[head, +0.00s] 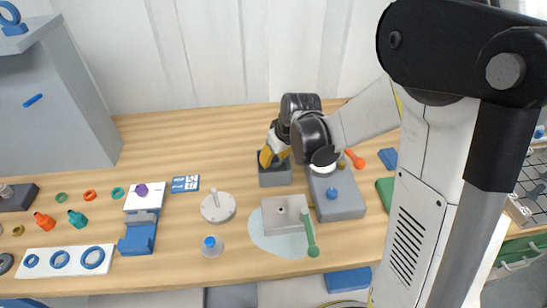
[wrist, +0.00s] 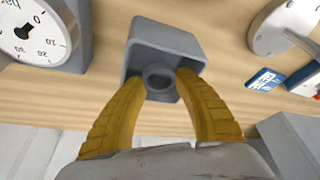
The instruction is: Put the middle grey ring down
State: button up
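A small grey ring (wrist: 158,75) lies between the yellow fingertips of my gripper (wrist: 160,80) in the wrist view. The fingers come up close against both sides of it. The ring is at the opening of a grey square open-topped box (wrist: 165,37). I cannot tell whether it touches the box floor. In the head view the box (head: 275,179) stands on the wooden table, with my gripper (head: 270,157) right over it. The ring is hidden there by the fingers and box. A dark grey ring (head: 6,263) lies at the table's far left.
A grey block with a white dial (wrist: 35,30) stands close beside the box. Blue rings lie on a white board (head: 112,256) at left. Bare wood lies behind the box.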

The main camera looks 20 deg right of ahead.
jog(key=o, duration=0.4)
jog(key=shift+c, duration=0.2)
jog(key=p+v, duration=0.6)
jog(key=v, duration=0.7)
jog(key=s+r+m+t, duration=0.1)
jog(key=s+r+m, duration=0.1)
jog(key=s, duration=0.5)
jog(key=s+a+r+m+t+h, duration=0.1)
jog(key=s+r, duration=0.4)
jog(key=s, duration=0.3)
jog(key=shift+a+r+m+t, duration=0.25)
jog(key=shift+m+t, duration=0.15)
